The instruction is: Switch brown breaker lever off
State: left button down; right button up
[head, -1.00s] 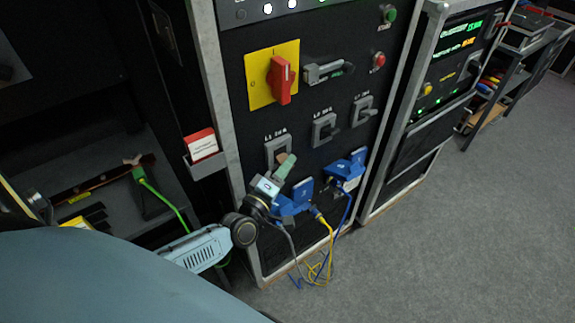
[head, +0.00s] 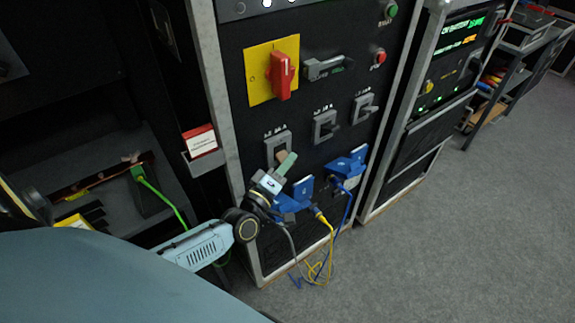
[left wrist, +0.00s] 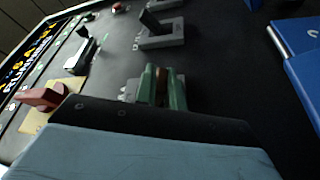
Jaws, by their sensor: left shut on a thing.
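The leftmost grey breaker (head: 277,145) sits lowest in the row on the black panel. Its brown lever (left wrist: 162,82) shows between the green fingers of my left gripper in the left wrist view. My left gripper (head: 284,161) reaches this breaker from below in the head view and is shut on the brown lever. The fingers hide most of the lever and the lower part of the breaker. My right gripper is in neither view.
Two more grey breakers, a middle one (head: 325,127) and a right one (head: 364,108), stand beside it. A red rotary switch (head: 281,76) on a yellow plate is above. Blue connectors (head: 345,168) with hanging cables stick out below. Grey floor (head: 450,220) is clear at the right.

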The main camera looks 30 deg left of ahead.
pick_arm(q)
jog(key=shift+a+f+m, duration=0.1)
jog(key=shift+f+m, duration=0.15)
jog(key=shift+m, duration=0.35)
jog(key=shift+r, duration=0.1)
jog(key=c, duration=1.5)
grip_release()
